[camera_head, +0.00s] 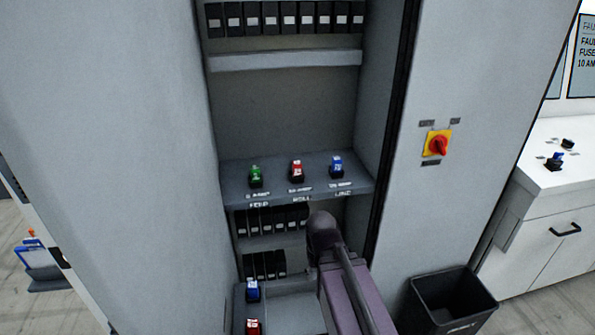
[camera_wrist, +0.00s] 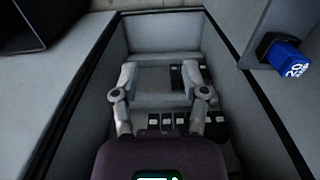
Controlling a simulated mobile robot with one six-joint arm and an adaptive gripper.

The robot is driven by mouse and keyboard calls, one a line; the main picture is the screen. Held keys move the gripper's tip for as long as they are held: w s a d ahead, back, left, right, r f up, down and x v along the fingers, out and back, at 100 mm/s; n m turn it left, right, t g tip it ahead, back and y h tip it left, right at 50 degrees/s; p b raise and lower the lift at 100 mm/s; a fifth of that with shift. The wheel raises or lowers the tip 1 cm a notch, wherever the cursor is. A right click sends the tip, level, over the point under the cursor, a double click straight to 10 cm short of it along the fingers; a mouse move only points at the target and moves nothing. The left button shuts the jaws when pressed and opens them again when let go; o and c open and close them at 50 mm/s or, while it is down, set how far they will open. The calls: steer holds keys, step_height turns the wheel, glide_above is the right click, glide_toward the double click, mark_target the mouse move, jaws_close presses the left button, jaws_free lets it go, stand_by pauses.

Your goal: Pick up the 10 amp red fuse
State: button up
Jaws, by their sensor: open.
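A red fuse (camera_head: 297,169) stands on the cabinet's middle shelf (camera_head: 352,188), between a green fuse (camera_head: 255,174) and a blue fuse (camera_head: 336,166). The printing below them is too small to read surely. Another red fuse (camera_head: 253,327) shows at the bottom edge, below a blue one (camera_head: 252,289). In the wrist view, my gripper (camera_wrist: 160,78) is open, with no fuse between its fingers. A blue fuse marked 20 (camera_wrist: 286,52) is to its right; no red fuse shows there. In the head view my arm reaches below the shelf's right part, and my fingers are hidden.
Black modules (camera_head: 285,18) line the upper shelf, and more (camera_head: 270,220) sit below the middle shelf. The cabinet's side walls are close around the opening. A red and yellow switch (camera_head: 437,144), a black bin (camera_head: 450,305) and a white counter (camera_head: 560,180) are at right.

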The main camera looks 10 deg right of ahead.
steer(key=o, duration=0.3)
steer(key=shift+a, duration=0.1)
steer(key=shift+o, duration=0.3)
steer(key=shift+w+r, duration=0.15)
steer(key=t+p, duration=0.4)
steer(key=p, duration=2.4)
glide_toward(297, 163)
steer(key=s+r, duration=0.1)
steer(key=shift+s+a+r+t, duration=0.1)
steer(key=shift+a+r+t, duration=0.1)
steer(key=shift+t, duration=0.1)
steer(key=shift+f, duration=0.1)
steer(key=b+x, duration=0.7)
steer(key=x, duration=0.1)
steer(key=shift+f+b, duration=0.2)
steer(key=shift+b, duration=0.15)
steer(key=shift+f, duration=0.15)
steer(key=shift+w+d+b+x, duration=0.15)
steer(key=shift+b+x, duration=1.05)
steer(key=shift+x, duration=0.05)
steer(key=shift+w+d+b+x, duration=0.1)
steer(key=shift+b+x, duration=1.05)
steer(key=shift+x, duration=0.15)
